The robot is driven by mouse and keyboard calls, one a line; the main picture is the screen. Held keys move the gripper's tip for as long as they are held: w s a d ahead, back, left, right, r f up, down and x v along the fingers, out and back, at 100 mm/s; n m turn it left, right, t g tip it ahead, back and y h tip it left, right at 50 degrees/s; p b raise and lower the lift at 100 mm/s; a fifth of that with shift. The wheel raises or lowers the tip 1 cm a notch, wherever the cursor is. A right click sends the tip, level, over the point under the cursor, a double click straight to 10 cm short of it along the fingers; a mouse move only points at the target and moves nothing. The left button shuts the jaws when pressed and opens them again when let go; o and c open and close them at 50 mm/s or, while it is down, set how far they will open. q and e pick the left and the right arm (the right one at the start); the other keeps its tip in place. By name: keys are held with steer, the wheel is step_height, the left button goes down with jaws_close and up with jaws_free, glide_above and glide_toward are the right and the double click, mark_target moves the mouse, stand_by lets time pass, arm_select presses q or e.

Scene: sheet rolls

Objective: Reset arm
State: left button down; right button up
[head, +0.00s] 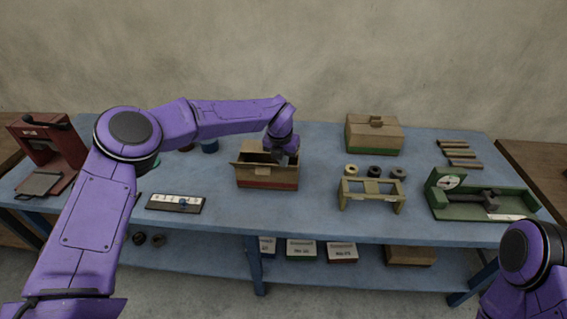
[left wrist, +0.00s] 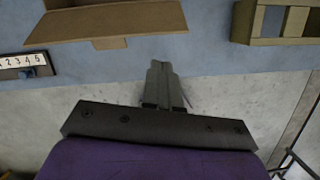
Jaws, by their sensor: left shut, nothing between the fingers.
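My left arm reaches in from the left in the head view. Its gripper (head: 286,156) shows against the open cardboard box (head: 268,182) and hides part of its opening. In the left wrist view the two fingers (left wrist: 163,82) are together with nothing between them. They are apart from the box (left wrist: 110,20), which lies at the upper left there. Of my right arm, only a purple part shows at the lower right of the head view; its gripper is out of the picture.
A numbered strip (head: 177,203) lies left of the box. A tan stand (head: 371,196) with several rolls behind it, a green scale-like device (head: 482,196) and a closed box (head: 374,135) stand to the right. A red machine (head: 45,150) is far left. The blue table (head: 325,215) is bare along its front.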

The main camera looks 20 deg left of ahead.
arm_select(q)
steer(key=shift+r, duration=0.6)
steer(key=s+a+f+m+t+y+b, duration=0.1)
steer(key=s+f+m+t+y+b, duration=0.15)
steer(key=s+f+m, duration=0.8)
steer(key=s+a+f+m+t+y+b, duration=0.1)
steer(key=s+f+m+y+b, duration=0.2)
steer(key=s+f+m, duration=0.8)
steer(key=s+a+f+m+g+h+b, duration=0.1)
steer(key=s+a+f+m+b, duration=0.2)
steer(key=s+f, duration=0.5)
steer(key=s+a+f+m+g+h+b, duration=0.1)
steer(key=s+a+f+m+b, duration=0.3)
steer(key=s, duration=1.1)
step_height(320, 180, down, 4)
steer(key=shift+s+a+r+m+g+b, duration=0.15)
steer(key=shift+s+a+m+g+b, duration=0.2)
steer(key=shift+g, duration=0.2)
